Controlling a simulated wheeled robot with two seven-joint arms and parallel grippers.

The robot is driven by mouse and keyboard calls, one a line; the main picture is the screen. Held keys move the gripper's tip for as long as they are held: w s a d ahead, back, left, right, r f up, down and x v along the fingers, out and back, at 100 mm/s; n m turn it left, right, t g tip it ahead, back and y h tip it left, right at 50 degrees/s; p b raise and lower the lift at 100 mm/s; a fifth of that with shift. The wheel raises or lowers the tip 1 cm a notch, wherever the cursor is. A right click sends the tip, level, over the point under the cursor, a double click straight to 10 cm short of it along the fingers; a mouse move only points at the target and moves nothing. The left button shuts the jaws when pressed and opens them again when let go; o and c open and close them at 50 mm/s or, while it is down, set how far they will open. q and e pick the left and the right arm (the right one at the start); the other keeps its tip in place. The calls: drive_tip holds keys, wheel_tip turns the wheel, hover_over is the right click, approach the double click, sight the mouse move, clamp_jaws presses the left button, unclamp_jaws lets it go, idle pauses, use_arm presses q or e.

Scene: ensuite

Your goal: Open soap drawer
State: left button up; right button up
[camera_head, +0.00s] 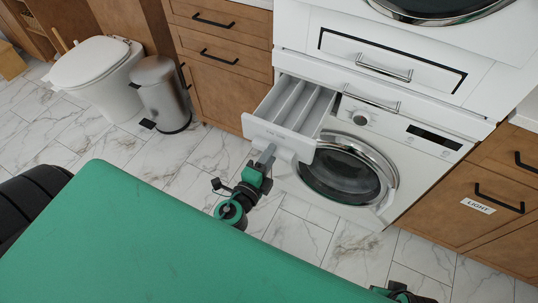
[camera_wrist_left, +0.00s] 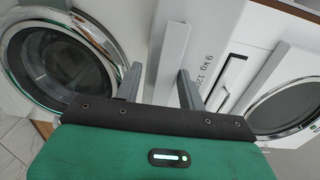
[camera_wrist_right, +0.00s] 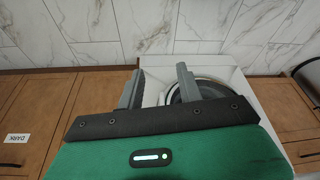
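The soap drawer (camera_head: 290,112) of the lower washing machine (camera_head: 345,170) is pulled out, with its compartments showing from above in the head view. My left gripper (camera_head: 266,157) is at the lower part of the drawer's white front. In the left wrist view its two fingers (camera_wrist_left: 159,76) are apart, with a white part of the machine or drawer seen between them. I cannot tell whether they touch it. My right arm shows only at the bottom edge of the head view. In the right wrist view its gripper fingers (camera_wrist_right: 160,83) are apart and empty.
The round washer door (camera_head: 345,175) is below the drawer. A second machine (camera_head: 390,50) sits above. Wooden cabinets stand on both sides, one labelled LIGHT (camera_head: 477,206). A metal bin (camera_head: 162,95) and a toilet (camera_head: 98,75) are at left. Marble floor (camera_head: 200,155) is clear.

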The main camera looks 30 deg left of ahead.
use_arm(q)
drive_tip(key=shift+r, duration=0.15)
use_arm(e)
drive_tip(key=b+v, duration=0.3)
drive_tip(key=v, duration=0.2)
use_arm(q)
drive_tip(key=s+b, duration=0.4)
drive_tip(key=s, duration=0.9)
drive_tip(key=shift+s+a+b, duration=0.25)
drive_tip(key=shift+s+b, duration=0.1)
use_arm(e)
drive_tip(key=w+a+t+y, duration=0.4)
drive_tip(key=w+a+t, duration=0.2)
drive_tip(key=a, duration=0.3)
drive_tip(key=shift+a+f+n+t, duration=0.3)
drive_tip(key=shift+n+t, duration=0.1)
drive_tip(key=shift+t, duration=0.2)
